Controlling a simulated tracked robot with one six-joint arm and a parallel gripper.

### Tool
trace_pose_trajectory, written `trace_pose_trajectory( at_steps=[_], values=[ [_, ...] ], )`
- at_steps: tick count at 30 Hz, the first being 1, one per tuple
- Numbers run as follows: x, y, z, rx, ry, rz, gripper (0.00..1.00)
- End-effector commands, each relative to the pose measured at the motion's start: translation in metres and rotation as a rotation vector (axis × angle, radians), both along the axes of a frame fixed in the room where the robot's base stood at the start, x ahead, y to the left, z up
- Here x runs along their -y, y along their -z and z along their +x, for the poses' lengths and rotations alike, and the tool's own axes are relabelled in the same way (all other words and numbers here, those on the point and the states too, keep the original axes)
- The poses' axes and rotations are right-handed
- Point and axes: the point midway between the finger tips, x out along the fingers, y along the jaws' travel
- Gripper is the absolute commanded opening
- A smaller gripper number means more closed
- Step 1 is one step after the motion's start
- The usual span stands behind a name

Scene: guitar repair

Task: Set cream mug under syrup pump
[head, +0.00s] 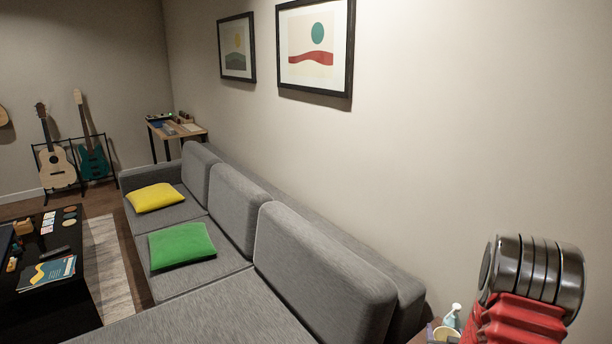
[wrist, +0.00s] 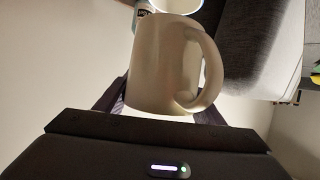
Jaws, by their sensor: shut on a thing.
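In the wrist view a cream mug (wrist: 160,62) is between the fingers of my gripper (wrist: 165,108), its handle to the right. My gripper is shut on it. A small pale bottle with a pump top (head: 453,317) shows at the bottom right of the head view, beside my red and grey arm. Just below it is a cream round rim (head: 446,333), cut off by the frame edge; I cannot tell if it is the held mug. My gripper is hidden in the head view.
In the wrist view a pale round vessel (wrist: 178,5) and a small labelled object (wrist: 142,7) are beyond the mug, cut off at the top. A grey sofa (head: 320,275) runs along the wall. A small wooden surface (head: 418,338) shows beside the bottle.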

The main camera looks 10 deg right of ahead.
Motion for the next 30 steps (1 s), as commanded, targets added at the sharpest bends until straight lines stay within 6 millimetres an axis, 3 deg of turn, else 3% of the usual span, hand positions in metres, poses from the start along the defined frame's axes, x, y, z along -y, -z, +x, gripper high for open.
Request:
trace_pose_trajectory(
  at_steps=[12, 30],
  values=[
    [-0.106, -0.055, 0.053, 0.005, -0.13, -0.003, 0.26],
    [-0.272, -0.132, 0.095, 0.007, -0.357, -0.002, 0.26]
  ],
)
